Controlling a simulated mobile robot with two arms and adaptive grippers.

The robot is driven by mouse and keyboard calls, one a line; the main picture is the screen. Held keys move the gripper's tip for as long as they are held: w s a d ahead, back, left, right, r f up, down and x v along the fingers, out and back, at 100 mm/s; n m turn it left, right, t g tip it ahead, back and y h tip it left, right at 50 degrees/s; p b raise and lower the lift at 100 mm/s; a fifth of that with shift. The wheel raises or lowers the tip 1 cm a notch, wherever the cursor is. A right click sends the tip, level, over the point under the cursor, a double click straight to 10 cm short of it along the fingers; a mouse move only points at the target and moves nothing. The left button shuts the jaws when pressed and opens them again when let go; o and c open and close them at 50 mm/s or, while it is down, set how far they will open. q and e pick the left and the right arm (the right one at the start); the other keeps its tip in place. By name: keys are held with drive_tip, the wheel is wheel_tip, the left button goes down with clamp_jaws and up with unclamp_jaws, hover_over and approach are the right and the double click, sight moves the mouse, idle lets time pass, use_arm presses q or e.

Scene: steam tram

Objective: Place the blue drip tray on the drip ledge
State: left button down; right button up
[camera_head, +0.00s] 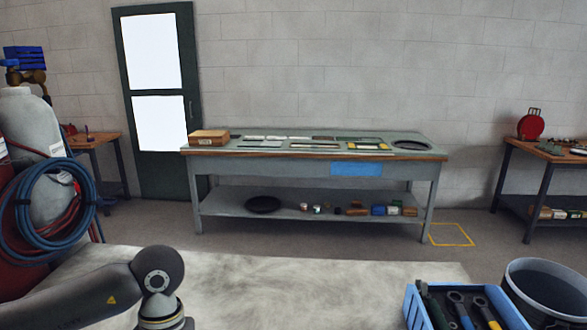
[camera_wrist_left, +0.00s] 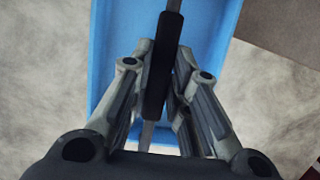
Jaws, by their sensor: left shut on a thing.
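In the left wrist view my left gripper (camera_wrist_left: 160,72) is shut on a long black bar (camera_wrist_left: 171,32). The bar runs over a blue tray (camera_wrist_left: 110,40). It looks like the tray's handle, but where it joins the tray is hidden. The tray lies beyond my fingers, over a mottled pale surface; I cannot tell whether it touches that surface. In the head view my left arm shows at the lower left, and its gripper and the held tray are out of frame. My right gripper is not in view. I cannot pick out the drip ledge with certainty.
A workbench (camera_head: 310,154) with flat parts on top stands at the back wall. A blue crate (camera_head: 409,306) of tools and a dark bucket (camera_head: 548,300) are at the lower right. A gas cylinder (camera_head: 32,130) with a coiled blue hose (camera_head: 82,217) is at the left.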

use_arm(q)
drive_tip(key=shift+s+a+f, duration=0.1)
drive_tip(key=shift+s+f, duration=0.65)
drive_tip(key=shift+s+f, duration=0.1)
idle(0.5)
